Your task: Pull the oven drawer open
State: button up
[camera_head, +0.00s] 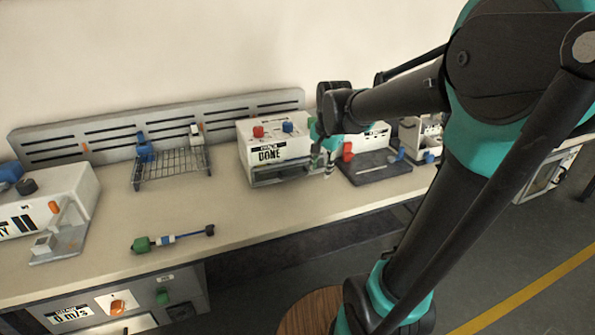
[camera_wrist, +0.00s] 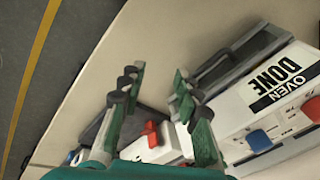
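The white oven (camera_head: 262,150) stands on the workbench, with an "OVEN DONE" label and a red and a blue knob on top. Its grey drawer (camera_head: 282,175) is at the lower front; I cannot tell exactly how far out it sits. In the wrist view the oven (camera_wrist: 268,98) is at right and the drawer front (camera_wrist: 235,62) at upper right. My gripper (camera_wrist: 158,78) is open and empty, its fingers apart over the bench. Its right finger is near the drawer's end; contact is unclear. In the head view my gripper (camera_head: 328,152) is just right of the oven, partly hidden by my arm.
A dark plate device with a red knob (camera_head: 347,151) sits right of the oven. A wire rack (camera_head: 172,166) stands left of it. A green-handled tool (camera_head: 140,244) lies near the front edge. The bench top (camera_head: 240,215) before the oven is clear.

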jog(key=w+a+r+m+g, duration=0.1)
jog(key=w+a+r+m, duration=0.45)
jog(key=w+r, duration=0.3)
send_near(298, 175)
jog(key=f, duration=0.2)
jog(key=w+f, duration=0.1)
jog(key=f, duration=0.4)
jog(key=shift+w+a+f, duration=0.1)
jog(key=shift+w+f, duration=0.2)
jog(key=shift+w, duration=0.05)
jog(key=shift+c, duration=0.2)
grip_shut()
